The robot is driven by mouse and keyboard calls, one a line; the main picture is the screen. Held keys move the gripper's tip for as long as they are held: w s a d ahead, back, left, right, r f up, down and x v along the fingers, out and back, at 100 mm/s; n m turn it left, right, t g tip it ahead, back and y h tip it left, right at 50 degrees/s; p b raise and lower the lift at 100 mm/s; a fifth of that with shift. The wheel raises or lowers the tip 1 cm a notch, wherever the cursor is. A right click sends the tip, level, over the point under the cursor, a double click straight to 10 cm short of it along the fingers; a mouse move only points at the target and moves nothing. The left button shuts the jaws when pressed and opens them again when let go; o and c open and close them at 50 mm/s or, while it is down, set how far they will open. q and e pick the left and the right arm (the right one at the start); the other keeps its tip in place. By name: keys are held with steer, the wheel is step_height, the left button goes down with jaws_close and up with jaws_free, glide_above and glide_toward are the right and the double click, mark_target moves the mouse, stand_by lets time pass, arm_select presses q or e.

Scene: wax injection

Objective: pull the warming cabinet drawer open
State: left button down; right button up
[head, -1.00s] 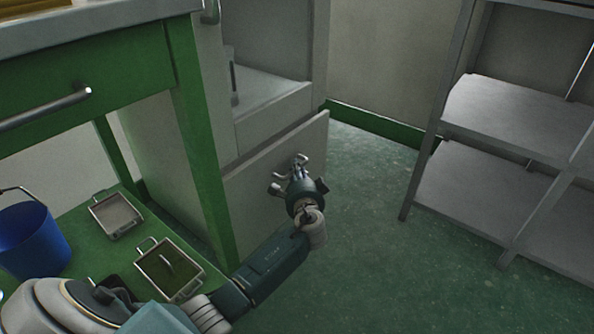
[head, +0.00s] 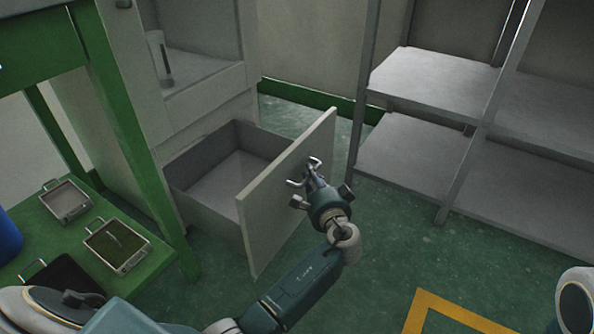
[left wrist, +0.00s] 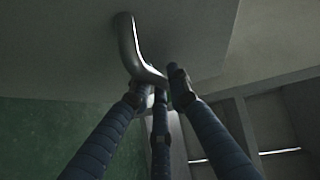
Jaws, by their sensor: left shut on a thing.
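The warming cabinet (head: 205,105) stands left of centre in the head view, with an open compartment above its low drawer. The drawer (head: 275,205) stands well out from the cabinet, and its grey inside looks empty. My left gripper (head: 310,180) is at the outer face of the drawer front, shut on the drawer's metal handle (left wrist: 127,42). In the left wrist view, the fingers (left wrist: 158,90) close around the lower bend of the curved handle. My right gripper is out of view.
A grey shelf rack (head: 440,150) with bare shelves stands to the right. A green bench (head: 150,265) on the left holds small metal trays (head: 118,246) and a blue bucket (head: 8,238). Green floor (head: 385,235) is clear between the drawer and the rack.

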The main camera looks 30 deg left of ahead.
arm_select(q)
steer(key=shift+s+d, duration=0.1)
steer(key=shift+d, duration=0.6)
steer(key=c, duration=1.9)
jaws_free()
steer(key=v, duration=1.2)
